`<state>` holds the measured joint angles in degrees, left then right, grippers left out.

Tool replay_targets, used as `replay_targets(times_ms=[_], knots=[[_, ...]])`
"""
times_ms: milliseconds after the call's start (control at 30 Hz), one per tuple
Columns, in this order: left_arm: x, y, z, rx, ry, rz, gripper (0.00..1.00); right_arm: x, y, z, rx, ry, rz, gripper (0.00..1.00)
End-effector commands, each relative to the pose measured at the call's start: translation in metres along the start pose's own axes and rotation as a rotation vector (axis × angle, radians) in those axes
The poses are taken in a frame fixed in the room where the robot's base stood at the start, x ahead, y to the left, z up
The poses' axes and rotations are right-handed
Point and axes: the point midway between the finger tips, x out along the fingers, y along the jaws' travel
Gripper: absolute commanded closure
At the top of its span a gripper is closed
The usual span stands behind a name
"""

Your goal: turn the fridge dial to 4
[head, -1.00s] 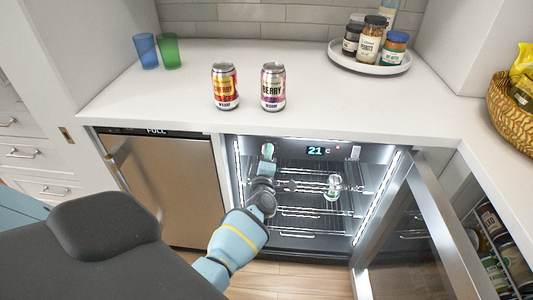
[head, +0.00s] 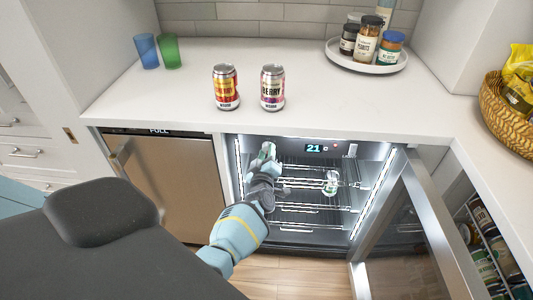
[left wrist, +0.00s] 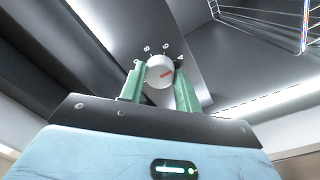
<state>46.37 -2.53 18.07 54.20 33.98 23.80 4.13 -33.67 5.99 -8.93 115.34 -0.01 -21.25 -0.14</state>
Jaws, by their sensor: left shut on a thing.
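In the head view the left gripper (head: 265,155) reaches into the fridge's upper left and hides the dial. My right gripper is not in view.
The fridge display (head: 315,148) reads 21. The fridge door (head: 425,225) stands open at right. A clear glass item (head: 331,183) is on a wire shelf. Two cans, a cherry (head: 226,87) and a berry (head: 272,88), stand on the counter (head: 330,110) above.

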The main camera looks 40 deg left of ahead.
Motion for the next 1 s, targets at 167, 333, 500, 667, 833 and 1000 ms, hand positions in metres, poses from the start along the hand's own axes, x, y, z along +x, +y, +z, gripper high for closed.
replay_targets(times_ms=[167,333,500,667,833,1000], knots=[[-0.001,-0.001,0.001,0.006,-0.001,-0.001,0.9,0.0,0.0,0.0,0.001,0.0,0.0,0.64],[0.0,-0.001,0.001,0.006,-0.001,-0.001,0.9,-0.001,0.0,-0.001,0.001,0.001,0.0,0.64],[0.0,-0.001,0.0,0.005,0.0,-0.001,0.54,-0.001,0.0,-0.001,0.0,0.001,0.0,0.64],[0.0,0.0,0.0,0.005,0.0,-0.001,0.45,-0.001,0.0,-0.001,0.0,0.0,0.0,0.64],[0.0,0.0,0.0,0.005,0.0,0.0,0.45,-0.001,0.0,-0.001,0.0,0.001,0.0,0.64],[-0.01,0.001,0.0,0.004,0.0,0.0,0.45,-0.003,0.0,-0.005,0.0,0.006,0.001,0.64]])
